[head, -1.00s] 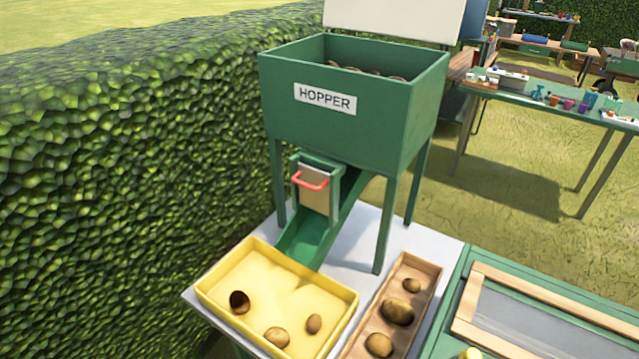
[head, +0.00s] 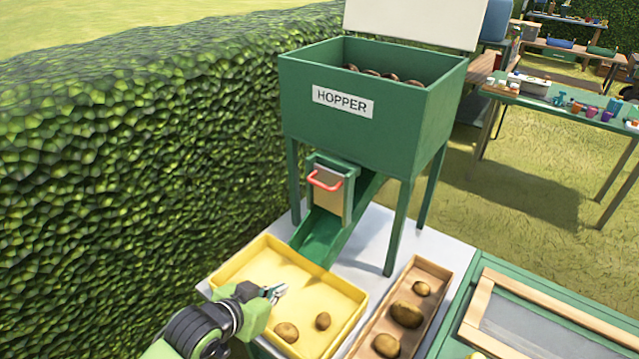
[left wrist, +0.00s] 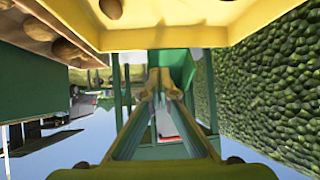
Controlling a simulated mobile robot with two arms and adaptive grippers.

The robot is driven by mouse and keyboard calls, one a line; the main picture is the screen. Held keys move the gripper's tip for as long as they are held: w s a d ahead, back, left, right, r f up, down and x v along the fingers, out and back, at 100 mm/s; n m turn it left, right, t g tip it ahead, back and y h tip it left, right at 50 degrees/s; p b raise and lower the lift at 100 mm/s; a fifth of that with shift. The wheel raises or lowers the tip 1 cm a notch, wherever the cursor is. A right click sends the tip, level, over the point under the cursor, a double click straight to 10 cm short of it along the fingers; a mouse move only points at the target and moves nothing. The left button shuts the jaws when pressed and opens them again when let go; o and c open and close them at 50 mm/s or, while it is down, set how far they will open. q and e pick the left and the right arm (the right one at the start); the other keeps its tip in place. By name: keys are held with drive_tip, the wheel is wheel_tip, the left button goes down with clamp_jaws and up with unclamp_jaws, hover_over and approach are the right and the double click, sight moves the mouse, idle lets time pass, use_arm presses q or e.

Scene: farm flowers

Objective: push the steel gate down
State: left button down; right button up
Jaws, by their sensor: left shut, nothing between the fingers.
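The steel gate (head: 330,198) is a flat plate in a green frame on the front of the green hopper (head: 365,115), above the chute (head: 322,235). A red handle (head: 325,181) sticks out near its top. My left gripper (head: 277,291) is shut and empty over the yellow tray (head: 345,335), below and left of the gate and apart from it. In the left wrist view my left gripper's fingers (left wrist: 160,78) meet, and a red and pale patch shows between them, partly hidden. My right gripper is not in view.
The yellow tray holds potatoes (head: 287,332). A wooden tray (head: 437,269) with several potatoes stands to its right. The hopper's legs (head: 402,228) flank the chute. A hedge (head: 130,170) borders the left. A green table (head: 555,112) with small items stands at the back right.

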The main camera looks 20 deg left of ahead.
use_arm(q)
drive_tip(key=w+a+r+m+t+h, duration=0.1)
drive_tip(key=w+r+t+h, duration=0.3)
drive_tip(key=r, duration=0.7)
drive_tip(key=w+r+t, duration=0.2)
drive_tip(key=w+r, duration=0.4)
drive_tip(key=r, duration=0.4)
drive_tip(key=w+d+f+p, duration=0.3)
drive_tip(key=w+f+p, duration=0.1)
drive_tip(key=w, duration=0.5)
drive_tip(key=shift+d+f, duration=0.15)
drive_tip(key=shift+f, duration=0.3)
